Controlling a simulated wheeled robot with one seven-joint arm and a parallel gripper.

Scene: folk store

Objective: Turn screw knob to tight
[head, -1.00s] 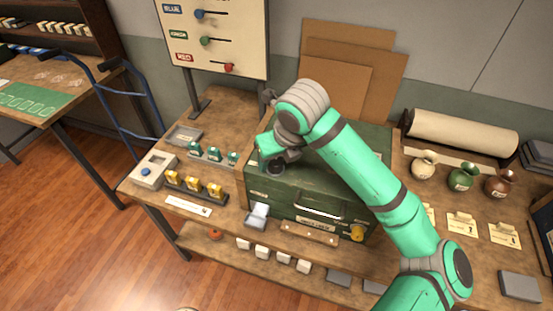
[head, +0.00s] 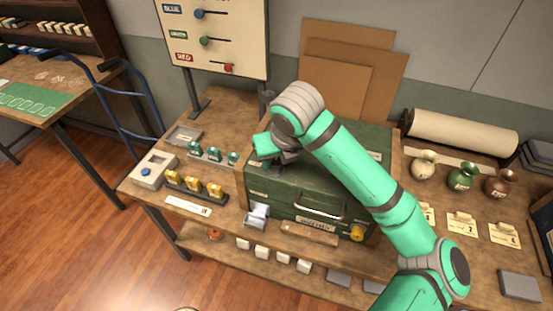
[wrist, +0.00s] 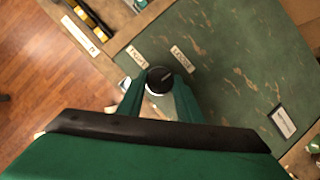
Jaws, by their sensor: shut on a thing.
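The screw knob (wrist: 159,79) is a round black knob with a pale line on its top, on the top of the green box near its left front corner. In the head view my gripper (head: 269,168) is over the left end of the green box (head: 290,197), and the wrist mostly hides the knob.
The box front has a handle (head: 319,211) and a yellow knob (head: 357,233). Left of the box are green pieces (head: 213,154) and yellow pieces (head: 193,185) in racks. Vases (head: 461,177) and a paper roll (head: 460,135) stand to the right.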

